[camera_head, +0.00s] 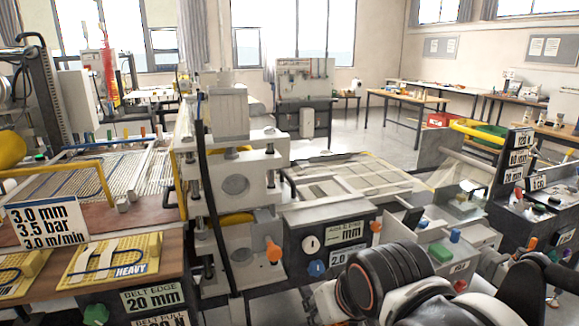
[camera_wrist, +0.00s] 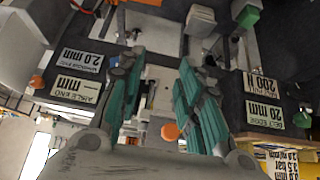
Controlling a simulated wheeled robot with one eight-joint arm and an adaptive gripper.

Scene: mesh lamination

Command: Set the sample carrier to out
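I cannot tell for sure which part is the sample carrier. A pale flat plate (camera_wrist: 152,30) lies beyond my fingertips in the wrist view. In the head view a pale plate with a small fixture (camera_head: 458,200) sits right of the press. My gripper (camera_wrist: 162,58) is open and empty, its two teal-padded fingers spread apart. An orange knob (camera_wrist: 170,131) shows between the fingers, further off; an orange knob also shows on the press in the head view (camera_head: 273,250). In the head view my arm fills the lower right, and my fingertips are not clear there.
The press column (camera_head: 235,180) stands centre left. A dark panel (camera_head: 330,240) with knobs and "mm" labels is beside it. A grey box (camera_head: 440,258) with coloured knobs stands close to my arm. A yellow board marked HEAVY (camera_head: 112,262) lies left. Open floor shows behind.

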